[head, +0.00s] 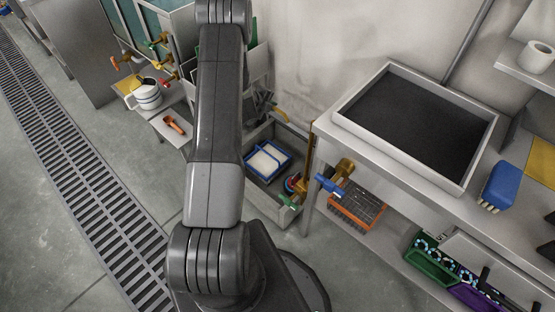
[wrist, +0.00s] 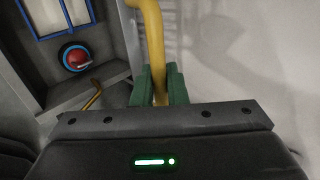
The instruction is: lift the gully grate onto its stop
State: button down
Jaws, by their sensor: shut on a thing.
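My gripper (wrist: 160,85) is shut on a yellow bar (wrist: 152,30), which runs up between its green finger pads in the wrist view. In the head view my gripper (head: 264,102) is beside the wall above a grey floor pit (head: 258,195), with the yellow bar (head: 281,114) at its right. The bar looks like a handle; whether it belongs to the gully grate cannot be told, as I cannot make out the grate clearly. A bent yellow rod (wrist: 93,96) lies lower in the wrist view. My arm hides part of the pit.
A slotted floor drain (head: 85,155) runs left, beside clear floor.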

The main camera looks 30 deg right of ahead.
jog(key=shift+w+d+r+p, duration=0.2)
jog(key=shift+d+r+p, duration=0.2)
jog(key=shift+d+r, duration=0.1)
jog(key=shift+w+d+r+p, duration=0.25)
jog(key=shift+d+r+p, duration=0.1)
jog(key=shift+d, duration=0.25)
jog(key=shift+w+d+r+p, duration=0.2)
jog(key=shift+d+p, duration=0.2)
jog(key=shift+d, duration=0.25)
jog(key=shift+w+d+r+p, duration=0.25)
jog(key=shift+d+r+p, duration=0.1)
jog(key=shift+d, duration=0.25)
jog(key=shift+w+d+r+p, duration=0.3)
jog(key=shift+d+p, duration=0.3)
jog(key=shift+d, duration=0.2)
jog(key=shift+w+d+r+p, duration=0.25)
jog(key=shift+d+r+p, duration=0.1)
jog(key=shift+d+p, duration=0.35)
jog(key=shift+w+d+r+p, duration=0.3)
jog(key=shift+d+p, duration=0.2)
jog(key=shift+d, duration=0.4)
